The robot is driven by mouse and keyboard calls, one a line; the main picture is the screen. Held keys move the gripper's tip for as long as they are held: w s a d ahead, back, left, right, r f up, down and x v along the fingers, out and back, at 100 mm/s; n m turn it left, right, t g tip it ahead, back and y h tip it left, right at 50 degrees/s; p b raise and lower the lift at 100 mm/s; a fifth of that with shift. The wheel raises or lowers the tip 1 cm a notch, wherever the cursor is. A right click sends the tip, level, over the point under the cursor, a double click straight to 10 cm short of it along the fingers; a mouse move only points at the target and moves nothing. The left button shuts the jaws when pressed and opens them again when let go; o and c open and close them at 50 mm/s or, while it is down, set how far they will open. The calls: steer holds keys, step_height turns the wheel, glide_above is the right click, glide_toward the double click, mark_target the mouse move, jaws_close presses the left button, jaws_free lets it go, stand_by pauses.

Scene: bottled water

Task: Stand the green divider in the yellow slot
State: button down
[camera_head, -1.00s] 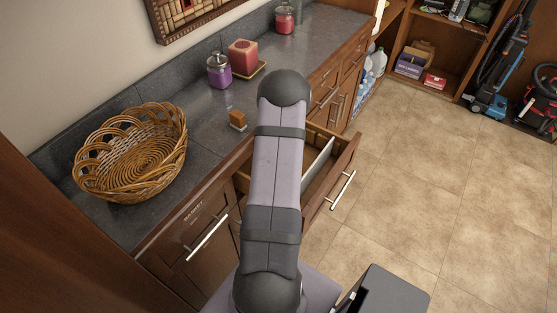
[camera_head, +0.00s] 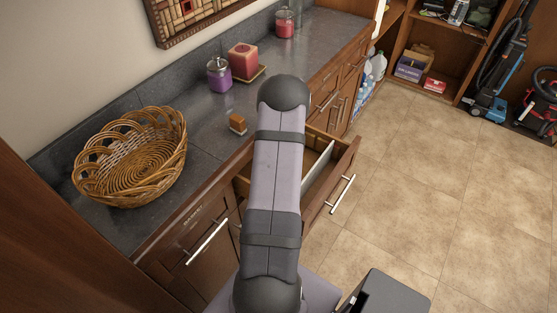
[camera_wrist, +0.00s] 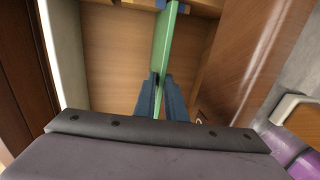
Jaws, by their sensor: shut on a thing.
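The green divider (camera_wrist: 165,45) is a thin upright panel in the wrist view, running from the top edge down between my fingers. My gripper (camera_wrist: 161,97), with two blue fingers, is shut on its near end. The divider is over or inside the open wooden drawer (camera_wrist: 112,50); I cannot tell whether it touches the bottom. Small blue pieces (camera_wrist: 160,4) show at the top, close to the divider's far end. I cannot make out the yellow slot. In the head view my arm hides the gripper and the green divider, and part of the open drawer (camera_head: 345,163).
A pale panel (camera_head: 318,166) stands in the drawer in the head view. The dark counter holds a wicker basket (camera_head: 130,160), a brown block-like item (camera_head: 237,123), a purple jar (camera_head: 219,76) and a red candle (camera_head: 243,58). The tiled floor (camera_head: 420,190) at right is clear.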

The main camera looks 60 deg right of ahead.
steer(key=shift+w+d+r+p, duration=0.1)
steer(key=shift+d+r+p, duration=0.05)
steer(key=shift+r+p, duration=3.5)
steer(key=shift+w+p+v, duration=0.1)
steer(key=shift+w+v, duration=0.1)
steer(key=shift+v, duration=0.55)
steer(key=shift+w+p+v, duration=0.15)
steer(key=shift+v, duration=0.55)
steer(key=shift+w+p+v, duration=0.1)
steer(key=shift+w+v, duration=0.1)
steer(key=shift+v, duration=0.55)
steer(key=shift+s+r, duration=0.15)
steer(key=s+r+g, duration=0.1)
steer(key=s+r+g+p, duration=0.1)
steer(key=s+r+p, duration=0.1)
steer(key=shift+s+a+r+g+h, duration=0.25)
steer(key=shift+s+r+g+h, duration=0.05)
steer(key=shift+r+g+h, duration=0.1)
steer(key=shift+f, duration=0.2)
